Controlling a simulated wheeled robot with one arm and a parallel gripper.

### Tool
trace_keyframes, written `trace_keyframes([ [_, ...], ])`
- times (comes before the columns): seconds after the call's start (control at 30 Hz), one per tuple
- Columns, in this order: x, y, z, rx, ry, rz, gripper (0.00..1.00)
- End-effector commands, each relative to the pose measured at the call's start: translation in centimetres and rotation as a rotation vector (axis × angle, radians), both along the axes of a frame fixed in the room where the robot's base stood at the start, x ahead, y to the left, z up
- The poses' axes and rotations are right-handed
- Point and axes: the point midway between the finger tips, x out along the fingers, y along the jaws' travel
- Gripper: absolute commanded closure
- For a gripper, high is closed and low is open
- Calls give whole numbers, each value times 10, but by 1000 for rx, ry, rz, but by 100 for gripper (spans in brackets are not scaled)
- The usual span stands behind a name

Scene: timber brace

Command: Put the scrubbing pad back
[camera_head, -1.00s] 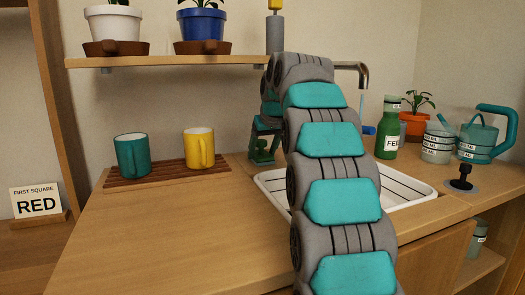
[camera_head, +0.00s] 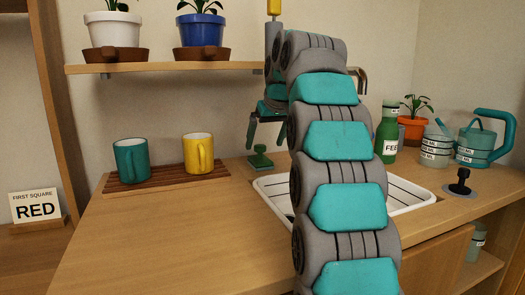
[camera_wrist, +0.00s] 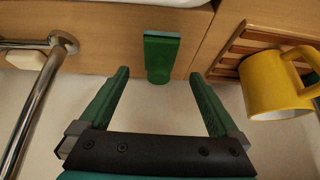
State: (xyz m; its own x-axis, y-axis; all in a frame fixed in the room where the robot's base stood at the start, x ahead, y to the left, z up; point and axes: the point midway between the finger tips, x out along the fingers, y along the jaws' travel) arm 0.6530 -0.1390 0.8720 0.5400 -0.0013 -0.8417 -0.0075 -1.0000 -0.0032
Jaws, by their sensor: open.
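The white sink (camera_head: 410,200) and chrome tap (camera_wrist: 35,90) are beside the pad. A yellow mug (camera_head: 198,153) and teal mug (camera_head: 131,160) stand on a slatted wooden rack (camera_head: 160,186). A shelf (camera_head: 170,66) with potted plants is above. The counter's front left is clear.

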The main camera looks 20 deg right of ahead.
Motion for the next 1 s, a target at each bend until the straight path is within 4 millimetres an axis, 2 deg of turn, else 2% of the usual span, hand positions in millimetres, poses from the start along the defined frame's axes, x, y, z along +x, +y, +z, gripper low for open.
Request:
trace_keyframes([
  [0.03,-5,0,11,0,-3,0,2],
  [0.2,-20,-1,33,1,-1,-1,2],
  [0.4,-29,-1,45,1,3,-1,2],
  [1.0,-32,0,49,1,3,-1,2],
])
